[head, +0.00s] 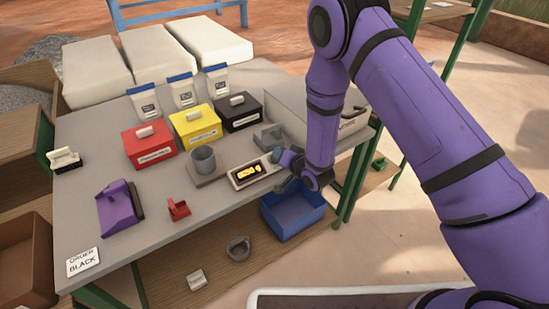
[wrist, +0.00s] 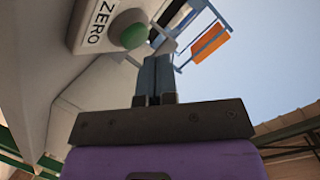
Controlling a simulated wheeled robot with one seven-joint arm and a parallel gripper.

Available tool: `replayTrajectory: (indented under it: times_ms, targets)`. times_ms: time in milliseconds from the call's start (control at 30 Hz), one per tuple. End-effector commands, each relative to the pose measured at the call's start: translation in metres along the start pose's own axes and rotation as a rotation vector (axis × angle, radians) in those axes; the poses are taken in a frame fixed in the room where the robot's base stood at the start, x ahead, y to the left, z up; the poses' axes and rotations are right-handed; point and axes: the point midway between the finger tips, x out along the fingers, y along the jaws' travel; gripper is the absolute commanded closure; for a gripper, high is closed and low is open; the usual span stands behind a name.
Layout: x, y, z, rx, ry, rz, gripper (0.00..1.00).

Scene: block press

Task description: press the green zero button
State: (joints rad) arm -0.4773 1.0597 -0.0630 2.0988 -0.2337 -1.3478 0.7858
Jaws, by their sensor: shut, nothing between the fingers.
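The green zero button (wrist: 133,36) is a round knob on a pale panel, beside a white label reading ZERO (wrist: 97,24) in the wrist view. My gripper (wrist: 155,60) is shut and empty. Its dark blue-grey fingertips are close to the button, just below and right of it in the wrist view; I cannot tell if they touch. In the head view my gripper (head: 279,156) is at the right end of the unit with the lit yellow display (head: 236,181), and I cannot make out the button there.
Red (head: 148,147), yellow (head: 196,127) and black (head: 236,114) lidded boxes stand behind on the grey table (head: 90,205). A blue bin (head: 292,216) sits below the table's front edge.

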Motion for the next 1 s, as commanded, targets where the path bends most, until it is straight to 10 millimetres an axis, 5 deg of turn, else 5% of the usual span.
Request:
replayTrajectory:
  times_ms: [1000]
  targets:
    - [0.0061, 0.004, 0.0043, 0.0, 0.0, 0.0, 1.0]
